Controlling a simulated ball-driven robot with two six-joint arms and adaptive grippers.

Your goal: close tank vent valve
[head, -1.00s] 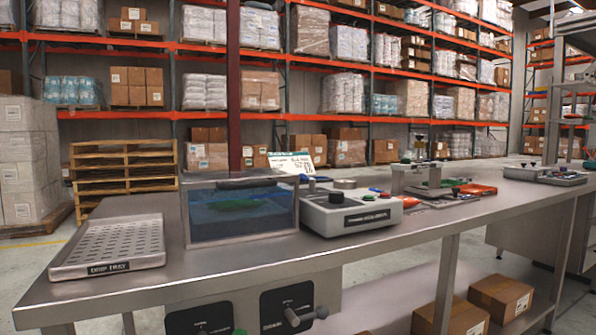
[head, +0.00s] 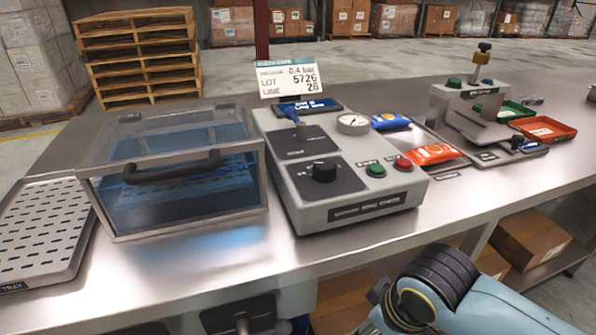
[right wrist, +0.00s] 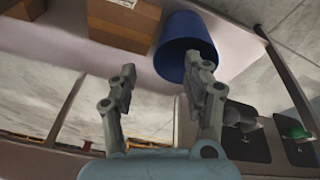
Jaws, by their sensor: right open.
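Under the table edge, a dark valve panel (head: 240,315) is cut off by the frame. The right wrist view shows two dark panels, one with a grey-black handle (right wrist: 240,115), one with a green knob (right wrist: 295,130). I cannot tell which is the vent valve. My right gripper (right wrist: 162,68) is open and empty, apart from these valves. My left gripper is out of view.
A blue bin (right wrist: 180,48) stands near my right fingers in the wrist view, and a cardboard box (right wrist: 122,20) lies beyond. A perforated drip tray (head: 45,225) sits left of the tank. Orange and green trays (head: 542,130) and a press stand (head: 470,105) are at right.

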